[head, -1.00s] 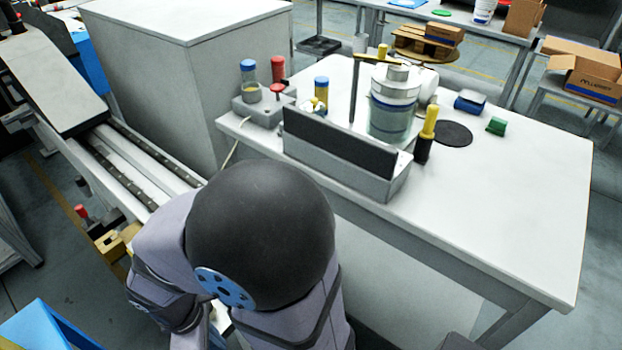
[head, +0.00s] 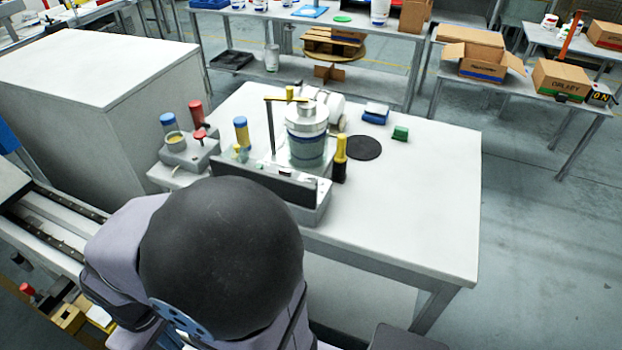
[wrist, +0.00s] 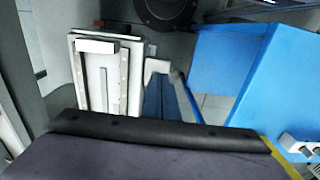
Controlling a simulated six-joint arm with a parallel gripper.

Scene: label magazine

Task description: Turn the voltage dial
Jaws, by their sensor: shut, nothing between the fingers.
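I cannot make out a voltage dial in either view. On the white table (head: 420,215) in the head view stands a long grey unit (head: 312,212) with a dark upright panel (head: 262,178); any controls on it are too small or hidden to tell. To its left is a small grey box (head: 188,157) with a red knob (head: 199,133) and a blue-capped bottle (head: 170,124). My arm's large black joint covers the ground in front of the table. My gripper's fingers show in neither view.
The table's right part is clear. The wrist view shows a blue bin (wrist: 230,70).

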